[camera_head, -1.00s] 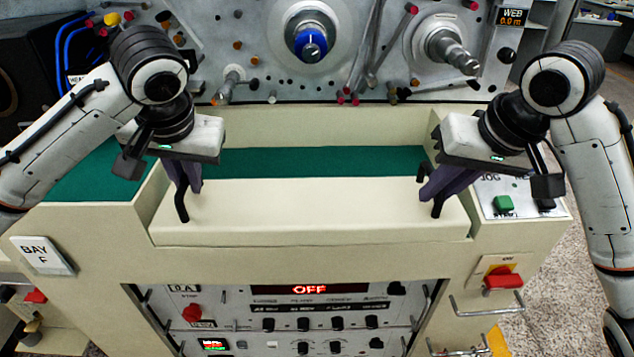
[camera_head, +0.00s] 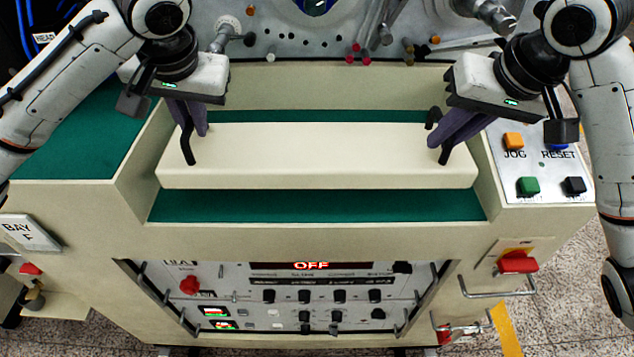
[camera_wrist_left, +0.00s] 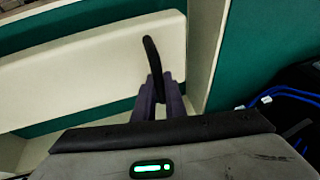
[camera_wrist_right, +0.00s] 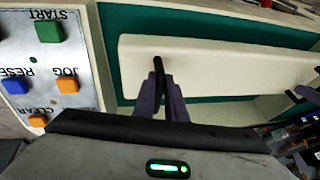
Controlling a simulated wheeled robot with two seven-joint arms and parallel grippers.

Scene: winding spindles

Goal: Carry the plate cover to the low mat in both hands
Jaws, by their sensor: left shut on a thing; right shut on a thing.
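The plate cover (camera_head: 315,158) is a long cream block with a black bar handle near each end. It is level, over the green low mat (camera_head: 315,205) in the recess of the cream bench. Green shows in front of it and behind it. I cannot tell whether it touches the mat. My left gripper (camera_head: 192,125) is shut on the left handle (camera_wrist_left: 152,58). My right gripper (camera_head: 447,135) is shut on the right handle (camera_wrist_right: 158,70). The wrist views show the cover (camera_wrist_left: 95,65) with green beside it; its underside is hidden.
Cream walls bound the recess. A button panel (camera_head: 540,170) stands right of it, and a raised green surface (camera_head: 80,145) lies left. The spindle panel (camera_head: 290,35) is behind. A control panel with an OFF display (camera_head: 311,265) is below the front.

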